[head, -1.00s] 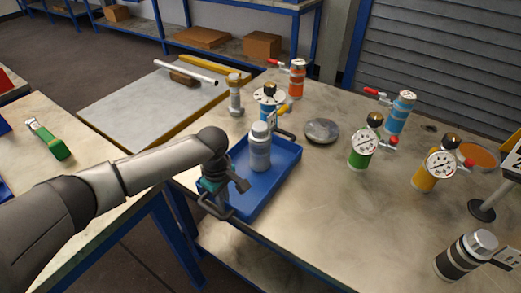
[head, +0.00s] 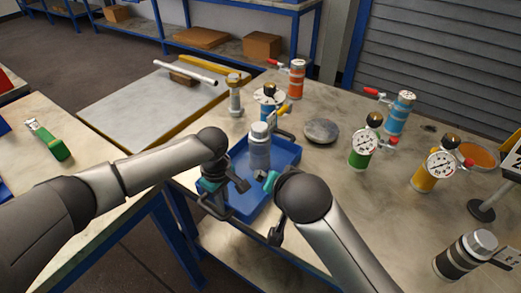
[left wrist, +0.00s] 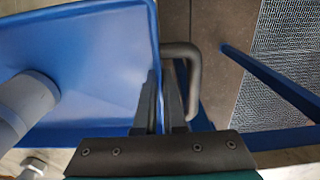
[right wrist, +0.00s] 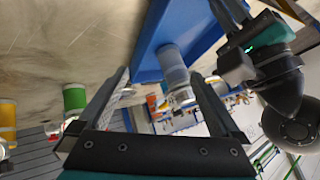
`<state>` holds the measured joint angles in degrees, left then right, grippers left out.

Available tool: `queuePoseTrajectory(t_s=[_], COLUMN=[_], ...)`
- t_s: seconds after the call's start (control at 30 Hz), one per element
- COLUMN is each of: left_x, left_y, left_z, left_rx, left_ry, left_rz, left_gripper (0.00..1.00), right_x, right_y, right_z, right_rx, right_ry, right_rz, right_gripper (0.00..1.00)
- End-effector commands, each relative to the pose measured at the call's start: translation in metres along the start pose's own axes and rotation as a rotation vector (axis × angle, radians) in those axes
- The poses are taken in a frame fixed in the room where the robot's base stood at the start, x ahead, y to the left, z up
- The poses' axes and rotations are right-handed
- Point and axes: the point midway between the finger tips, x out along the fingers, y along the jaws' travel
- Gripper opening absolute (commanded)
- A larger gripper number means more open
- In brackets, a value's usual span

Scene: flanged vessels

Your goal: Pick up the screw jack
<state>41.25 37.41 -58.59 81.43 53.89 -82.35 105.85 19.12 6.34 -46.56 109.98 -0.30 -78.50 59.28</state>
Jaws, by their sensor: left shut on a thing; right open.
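A grey stepped metal post with a round head (head: 235,95) stands at the table's far left edge; it looks like the screw jack, but I cannot be sure. A grey cylinder with a silver cap (head: 260,150) stands upright in the blue tray (head: 287,152) and shows in the right wrist view (right wrist: 172,65).
Behind the tray stand a blue gauge vessel (head: 268,97) and an orange vessel (head: 297,80). A grey disc (head: 321,131), a green gauge vessel (head: 361,153), a yellow one (head: 430,178) and a black cylinder (head: 462,258) are to the right.

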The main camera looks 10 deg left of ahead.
Motion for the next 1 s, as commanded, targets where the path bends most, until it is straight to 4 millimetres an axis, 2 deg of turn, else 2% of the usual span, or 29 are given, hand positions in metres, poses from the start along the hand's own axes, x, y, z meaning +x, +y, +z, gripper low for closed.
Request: queuePoseTrajectory(t_s=[0.2,0.5,0.77,1.0], left_x=[0.000,0.000,0.000,-0.001], left_y=[0.001,0.001,0.001,0.001], left_z=[0.000,0.000,0.000,0.001], left_rx=[0.000,0.001,0.001,0.001], left_ry=[0.001,0.000,0.000,0.000], left_rz=[0.002,0.003,0.003,0.004], left_gripper=[0.00,0.00,0.00,0.00], right_x=[0.032,0.056,0.064,0.084], right_y=[-0.004,-0.009,-0.011,-0.019], right_z=[-0.021,-0.036,-0.038,-0.045], right_rx=[-0.236,-0.535,-0.633,-0.635], right_ry=[0.155,0.321,0.370,0.372], right_rz=[-0.084,-0.188,-0.224,-0.226], right_gripper=[1.00,1.00,1.00,1.00])
